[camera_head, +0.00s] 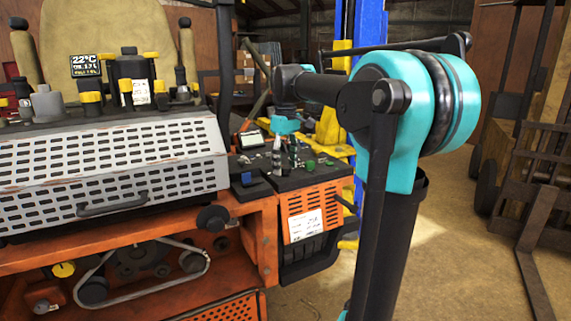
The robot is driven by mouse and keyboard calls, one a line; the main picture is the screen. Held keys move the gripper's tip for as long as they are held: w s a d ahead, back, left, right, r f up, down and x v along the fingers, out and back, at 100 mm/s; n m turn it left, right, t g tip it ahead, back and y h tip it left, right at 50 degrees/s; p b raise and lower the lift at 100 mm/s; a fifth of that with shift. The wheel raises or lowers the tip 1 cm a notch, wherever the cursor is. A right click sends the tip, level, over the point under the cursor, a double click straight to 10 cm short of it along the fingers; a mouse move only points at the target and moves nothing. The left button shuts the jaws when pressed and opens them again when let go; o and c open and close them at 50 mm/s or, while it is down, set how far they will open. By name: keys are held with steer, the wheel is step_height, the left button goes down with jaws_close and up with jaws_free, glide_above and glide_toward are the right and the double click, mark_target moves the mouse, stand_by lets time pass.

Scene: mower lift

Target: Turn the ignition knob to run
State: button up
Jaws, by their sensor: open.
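The mower's dark side console (290,178) sits right of the middle, above an orange vented panel. It carries small green knobs and a blue switch (246,178). I cannot tell which of these small parts is the ignition knob, and my gripper may hide it. My gripper (285,166) points down at the console with its fingers spread, close above its surface or among its controls. I see nothing held between the fingers. Contact with any control is too small to tell.
A perforated grey cover (110,165) and the orange mower frame (150,240) fill the left. A black upright post (225,70) stands just left of the gripper. Open floor lies at right, before a forklift.

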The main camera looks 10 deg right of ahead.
steer(key=shift+c, duration=0.2)
steer(key=c, duration=1.1)
steer(key=shift+m, duration=0.4)
steer(key=m, duration=0.5)
steer(key=shift+m, duration=0.3)
steer(key=m, duration=0.5)
steer(key=shift+m, duration=0.3)
steer(key=o, duration=1.1)
